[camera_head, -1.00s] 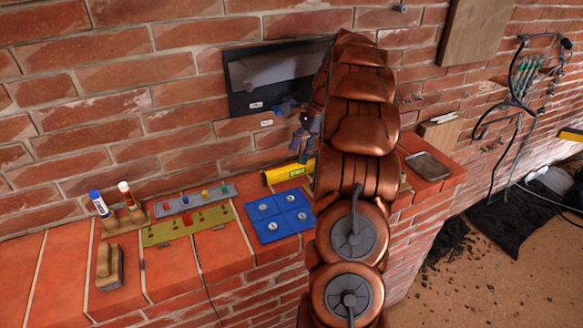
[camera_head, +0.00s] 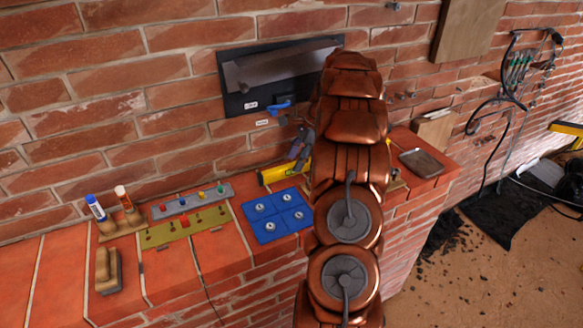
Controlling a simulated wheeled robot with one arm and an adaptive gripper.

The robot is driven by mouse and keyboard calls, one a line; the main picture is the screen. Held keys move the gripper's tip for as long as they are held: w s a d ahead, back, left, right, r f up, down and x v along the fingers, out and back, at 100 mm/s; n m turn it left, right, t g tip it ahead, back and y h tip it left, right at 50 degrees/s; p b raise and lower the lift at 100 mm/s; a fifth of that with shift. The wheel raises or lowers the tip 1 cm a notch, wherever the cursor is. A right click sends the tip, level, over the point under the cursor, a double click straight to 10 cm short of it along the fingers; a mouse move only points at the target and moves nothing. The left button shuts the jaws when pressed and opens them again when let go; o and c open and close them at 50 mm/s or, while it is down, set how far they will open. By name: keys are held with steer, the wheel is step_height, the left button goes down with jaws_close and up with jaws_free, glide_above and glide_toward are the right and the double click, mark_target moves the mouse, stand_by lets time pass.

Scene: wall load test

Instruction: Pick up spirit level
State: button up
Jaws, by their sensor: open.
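The yellow spirit level (camera_head: 277,174) lies on the brick ledge against the wall, behind the blue board. Its left end shows; my arm hides its middle, and a small yellow piece shows to the right of the arm. My gripper (camera_head: 299,150) is at the left side of my arm, just above the level near its visible part. Its dark fingers are open and point down. Whether they touch the level cannot be told.
A blue board (camera_head: 271,228) with several round knobs, a green panel (camera_head: 190,224), a grey strip (camera_head: 190,203), a brush (camera_head: 108,270) and markers in a holder (camera_head: 122,221) stand left. A grey tray (camera_head: 421,163) lies right. A black wall panel (camera_head: 238,102) hangs above.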

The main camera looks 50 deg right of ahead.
mark_target(292, 164)
steer(key=shift+p+x, duration=0.3)
steer(key=shift+x, duration=1.25)
jaws_close()
